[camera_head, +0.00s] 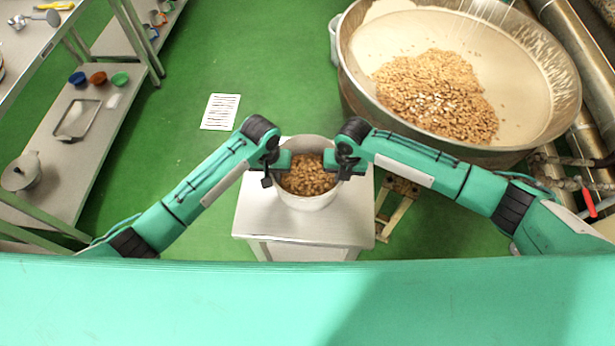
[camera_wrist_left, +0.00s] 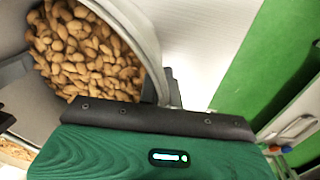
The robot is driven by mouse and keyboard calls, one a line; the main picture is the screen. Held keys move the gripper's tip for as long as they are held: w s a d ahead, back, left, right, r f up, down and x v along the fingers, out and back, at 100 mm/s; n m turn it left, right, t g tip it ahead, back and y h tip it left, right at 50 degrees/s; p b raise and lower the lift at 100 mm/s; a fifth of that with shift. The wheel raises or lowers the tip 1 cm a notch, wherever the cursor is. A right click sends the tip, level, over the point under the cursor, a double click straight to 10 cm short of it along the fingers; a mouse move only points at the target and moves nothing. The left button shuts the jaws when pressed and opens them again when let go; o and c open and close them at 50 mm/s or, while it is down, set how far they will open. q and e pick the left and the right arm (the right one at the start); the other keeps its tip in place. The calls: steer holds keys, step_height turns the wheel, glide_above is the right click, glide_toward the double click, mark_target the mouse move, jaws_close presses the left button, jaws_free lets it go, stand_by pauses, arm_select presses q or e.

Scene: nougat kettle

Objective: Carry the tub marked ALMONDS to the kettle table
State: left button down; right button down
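A pale round tub (camera_head: 308,201) full of brown almonds is over a small metal table (camera_head: 268,222) in the middle of the head view. I cannot tell whether its base touches the top. No ALMONDS marking shows. My left gripper (camera_head: 277,168) appears shut on the tub's left rim, and my right gripper (camera_head: 338,165) on its right rim; the fingertips are partly hidden. The left wrist view shows the tub's wall (camera_wrist_left: 140,38) and the nuts close up beside the gripper. No table named as the kettle table can be made out for certain.
A large kettle (camera_head: 362,88) with pale mass and a heap of nuts stands at the upper right. Steel shelving (camera_head: 60,170) with bowls, a tray and a pot is at the left. A printed sheet (camera_head: 220,111) lies on the open green floor. A wooden stool (camera_head: 397,205) stands right of the small table.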

arm_select(q)
steer(key=shift+r, duration=0.2)
arm_select(e)
steer(key=shift+w+r, duration=0.1)
steer(key=shift+r, duration=0.15)
